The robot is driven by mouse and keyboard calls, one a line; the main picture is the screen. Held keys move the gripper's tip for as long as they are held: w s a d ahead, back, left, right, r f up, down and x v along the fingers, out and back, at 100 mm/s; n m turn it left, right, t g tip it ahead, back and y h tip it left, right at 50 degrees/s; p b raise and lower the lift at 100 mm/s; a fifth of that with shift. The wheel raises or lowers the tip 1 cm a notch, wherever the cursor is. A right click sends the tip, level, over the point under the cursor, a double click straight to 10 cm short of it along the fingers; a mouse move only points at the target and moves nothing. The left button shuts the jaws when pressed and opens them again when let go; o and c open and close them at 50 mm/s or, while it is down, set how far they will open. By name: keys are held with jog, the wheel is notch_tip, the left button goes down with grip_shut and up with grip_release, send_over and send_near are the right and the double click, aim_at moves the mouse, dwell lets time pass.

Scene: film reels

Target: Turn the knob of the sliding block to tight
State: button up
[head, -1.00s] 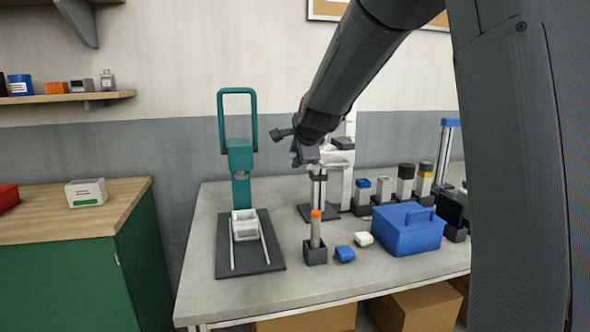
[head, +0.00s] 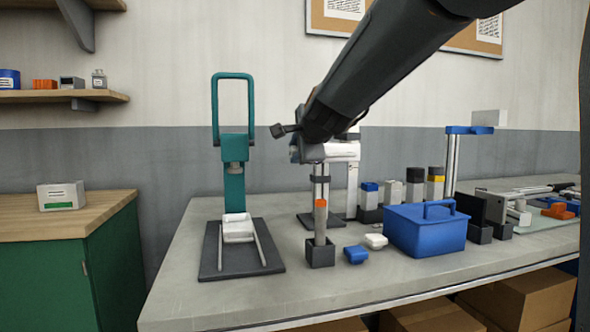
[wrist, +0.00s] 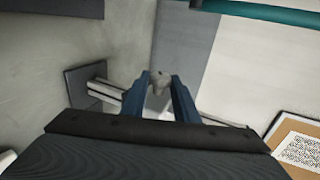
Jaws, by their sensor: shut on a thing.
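My gripper (wrist: 160,80) shows two blue fingers in the wrist view, shut on a small grey knob (wrist: 158,87). A pale upright with rails (wrist: 112,92) and its dark base plate (wrist: 86,84) lie to the left of the fingers there. In the head view my arm reaches to the top of a railed stand (head: 319,185), where a white block (head: 342,151) shows beside my wrist. The arm hides the knob and most of my fingers in that view. I cannot tell how far the knob is turned.
A teal press (head: 233,165) stands close to the left. A blue toolbox (head: 425,235), an orange-topped tube in a dark holder (head: 320,252) and several capped containers stand on the grey table (head: 225,296). The table's front left is clear.

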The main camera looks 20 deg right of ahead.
jog(key=shift+f+t+b, duration=0.35)
jog(key=shift+t+b, duration=0.7)
jog(key=shift+b, duration=5)
jog(key=shift+f+t+b, duration=0.35)
jog(key=shift+t+b, duration=0.7)
jog(key=shift+b, duration=4.95)
jog(key=b, duration=0.4)
jog(key=shift+r+t+b, duration=0.15)
jog(key=shift+t+b, duration=0.15)
jog(key=shift+t, duration=0.1)
jog(key=shift+s, duration=0.1)
jog(key=o, duration=1.1)
jog(key=shift+c, duration=0.2)
